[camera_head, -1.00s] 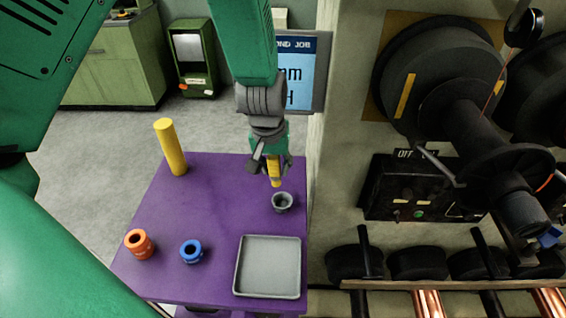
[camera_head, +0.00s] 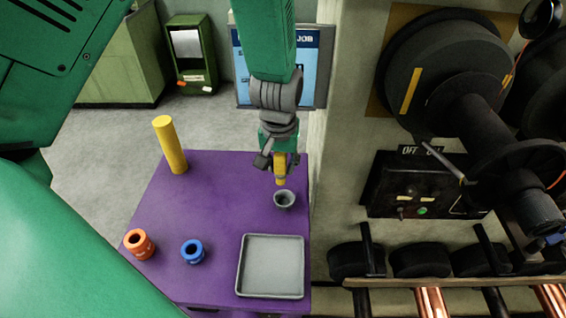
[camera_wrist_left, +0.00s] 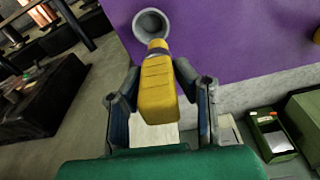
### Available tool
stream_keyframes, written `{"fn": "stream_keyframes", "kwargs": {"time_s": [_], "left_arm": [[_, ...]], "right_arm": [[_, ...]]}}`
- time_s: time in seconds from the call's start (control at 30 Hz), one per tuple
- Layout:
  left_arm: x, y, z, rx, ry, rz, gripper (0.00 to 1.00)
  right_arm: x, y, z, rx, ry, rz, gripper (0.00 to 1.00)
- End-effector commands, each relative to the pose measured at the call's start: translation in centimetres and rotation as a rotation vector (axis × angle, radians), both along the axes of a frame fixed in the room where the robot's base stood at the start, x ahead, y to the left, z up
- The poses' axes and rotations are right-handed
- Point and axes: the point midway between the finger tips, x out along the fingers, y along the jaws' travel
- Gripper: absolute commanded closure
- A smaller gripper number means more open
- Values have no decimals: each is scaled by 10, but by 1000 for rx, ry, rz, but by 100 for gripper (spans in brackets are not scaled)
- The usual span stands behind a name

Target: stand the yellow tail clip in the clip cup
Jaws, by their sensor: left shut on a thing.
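My left gripper (camera_head: 279,164) is shut on the yellow tail clip (camera_head: 280,173) and holds it upright above the purple table. The clip also shows between the fingers in the left wrist view (camera_wrist_left: 157,90). The clip cup (camera_head: 284,199), a small grey round cup, stands on the table just in front of the clip. In the left wrist view the cup (camera_wrist_left: 151,24) lies just beyond the clip's tip, which overlaps its near rim in the picture. I cannot tell whether they touch. My right gripper is in neither view.
The purple table (camera_head: 215,210) also bears a grey tray (camera_head: 270,268), a blue ring (camera_head: 193,251), an orange ring (camera_head: 139,244) and an upright yellow cylinder (camera_head: 170,146). A wall with black spools (camera_head: 430,80) and a control box (camera_head: 420,188) stands at right. The table's middle is clear.

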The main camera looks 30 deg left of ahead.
Motion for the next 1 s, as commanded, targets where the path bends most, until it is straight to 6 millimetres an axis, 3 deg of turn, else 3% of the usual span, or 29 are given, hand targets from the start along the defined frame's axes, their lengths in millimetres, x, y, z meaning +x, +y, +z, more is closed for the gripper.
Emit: {"fn": "stream_keyframes", "kwargs": {"time_s": [0.43,0.7,1.0], "left_arm": [[-4,-9,-45,2,-2,-2,100],[-1,-6,-61,1,-3,-2,100],[-1,-8,-61,4,-3,-3,100]], "right_arm": [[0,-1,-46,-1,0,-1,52],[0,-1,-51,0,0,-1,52],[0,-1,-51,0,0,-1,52]]}}
